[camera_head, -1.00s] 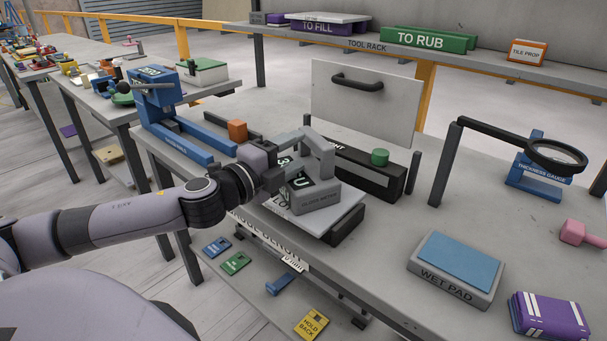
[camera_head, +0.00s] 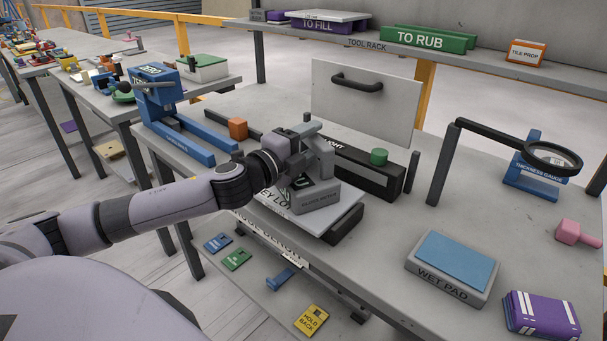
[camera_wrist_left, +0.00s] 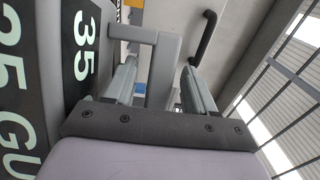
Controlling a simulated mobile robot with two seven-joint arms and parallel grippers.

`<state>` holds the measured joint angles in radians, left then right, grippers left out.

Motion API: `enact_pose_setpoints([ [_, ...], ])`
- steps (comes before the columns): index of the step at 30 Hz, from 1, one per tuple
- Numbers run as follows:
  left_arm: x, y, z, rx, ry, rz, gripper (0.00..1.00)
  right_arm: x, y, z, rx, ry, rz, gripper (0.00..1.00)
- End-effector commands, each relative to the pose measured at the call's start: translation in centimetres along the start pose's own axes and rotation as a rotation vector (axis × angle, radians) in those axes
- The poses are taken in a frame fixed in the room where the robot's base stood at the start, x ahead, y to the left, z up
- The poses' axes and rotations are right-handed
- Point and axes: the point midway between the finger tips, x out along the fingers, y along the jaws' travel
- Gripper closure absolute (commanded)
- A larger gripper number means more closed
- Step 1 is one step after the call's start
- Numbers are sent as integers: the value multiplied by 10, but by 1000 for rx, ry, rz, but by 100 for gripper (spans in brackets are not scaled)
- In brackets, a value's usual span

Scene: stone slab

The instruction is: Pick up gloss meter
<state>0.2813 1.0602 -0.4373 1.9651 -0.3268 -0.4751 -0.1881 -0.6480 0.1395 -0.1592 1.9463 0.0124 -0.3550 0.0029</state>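The gloss meter (camera_head: 318,199) is a grey block with a dark display face and an upright grey handle (camera_head: 322,160). It rests on a pale slab (camera_head: 343,223) on the bench. My left gripper (camera_head: 308,136) is at the handle, over the meter's upper part. In the left wrist view my gripper (camera_wrist_left: 160,85) has its fingers apart, with the grey handle (camera_wrist_left: 161,72) showing between them and space on the right side. Large "35" digits on the meter's face (camera_wrist_left: 80,60) show at the left. My right gripper is out of view.
A black box (camera_head: 370,178) with a green knob and an upright grey panel (camera_head: 365,103) stand close behind the meter. A blue stand (camera_head: 185,140) is left.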

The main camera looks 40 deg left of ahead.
Motion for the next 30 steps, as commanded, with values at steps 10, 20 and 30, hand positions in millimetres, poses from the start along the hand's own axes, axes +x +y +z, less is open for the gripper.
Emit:
enact_pose_setpoints([
  [10,0,0,0,0,0,1,100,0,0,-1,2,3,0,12],
  [20,0,0,0,0,0,1,100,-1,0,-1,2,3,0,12],
  [30,0,1,0,0,0,2,100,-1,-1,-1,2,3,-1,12],
])
